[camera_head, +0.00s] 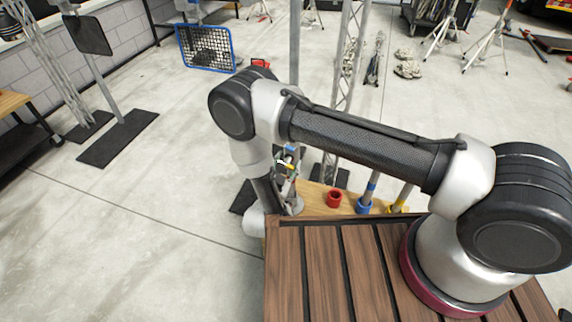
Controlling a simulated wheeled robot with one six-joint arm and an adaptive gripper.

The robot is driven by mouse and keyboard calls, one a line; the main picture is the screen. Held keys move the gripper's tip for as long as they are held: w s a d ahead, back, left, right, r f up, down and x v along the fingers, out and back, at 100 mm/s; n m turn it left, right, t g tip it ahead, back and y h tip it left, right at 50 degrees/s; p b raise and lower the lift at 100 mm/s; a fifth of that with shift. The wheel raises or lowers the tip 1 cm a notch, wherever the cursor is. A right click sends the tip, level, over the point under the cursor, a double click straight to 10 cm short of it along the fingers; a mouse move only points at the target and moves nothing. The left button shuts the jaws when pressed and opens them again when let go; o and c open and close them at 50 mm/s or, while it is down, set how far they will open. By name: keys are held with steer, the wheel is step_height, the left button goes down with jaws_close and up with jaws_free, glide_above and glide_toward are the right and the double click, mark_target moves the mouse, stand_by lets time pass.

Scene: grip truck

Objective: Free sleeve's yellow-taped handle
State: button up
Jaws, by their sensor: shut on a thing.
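My gripper (287,172) is small in view beyond my wrist and partly hidden by my own arm. It is shut on what looks like the yellow-taped handle (285,164), of which a short yellow band shows; the rest is hard to make out. A red sleeve (334,199) stands on a wooden board, with no handle visible in it. To its right, a blue sleeve (363,207) holds an upright grey handle with blue tape (371,187). Further right, a yellow sleeve (397,208) holds another grey handle (405,192), partly hidden by my forearm.
The wooden board (313,202) lies just beyond my slatted deck (325,270). Dark base plates and truss posts stand close behind it. A blue-framed mesh panel (206,48) stands further back. The concrete floor on the left is mostly clear.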

stand_by(0.3)
steer(key=o, duration=1.1)
steer(key=shift+c, duration=0.2)
steer(key=shift+r, duration=0.1)
step_height(320, 180, up, 10)
steer(key=shift+f, duration=0.1)
steer(key=shift+s, duration=0.1)
